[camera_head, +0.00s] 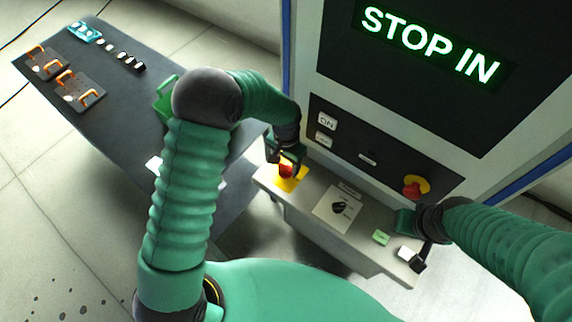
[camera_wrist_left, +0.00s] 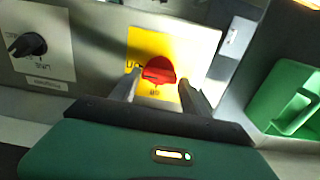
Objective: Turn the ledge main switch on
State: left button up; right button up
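The ledge main switch is a red rotary knob (camera_wrist_left: 158,71) on a yellow plate (camera_wrist_left: 143,42); its grip bar lies roughly level in the left wrist view. In the head view the red knob (camera_head: 286,171) and yellow plate (camera_head: 292,185) sit at the left end of the grey ledge (camera_head: 306,208), partly hidden by my gripper. My left gripper (camera_wrist_left: 160,82) is open, its fingers on either side of the knob, with small gaps seeming to show; contact is unclear. My right gripper (camera_head: 418,258) is over the ledge's right end, its fingers too small to read.
A black selector knob (camera_head: 339,207) on a white plate and a green button (camera_head: 381,237) share the ledge. Above are an ON button (camera_head: 327,121) and a red emergency stop (camera_head: 415,187). A display (camera_head: 430,45) reads "STOP IN". A dark table (camera_head: 110,95) with a green bin (camera_head: 163,105) stands left.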

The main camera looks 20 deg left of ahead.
aim_at(286, 166)
pick_arm(q)
jog(key=shift+o, duration=1.2)
jog(key=shift+s+f, duration=0.1)
jog(key=shift+f, duration=0.05)
notch_tip(286, 166, up, 17)
jog(key=b, duration=0.3)
jog(key=shift+f, duration=0.15)
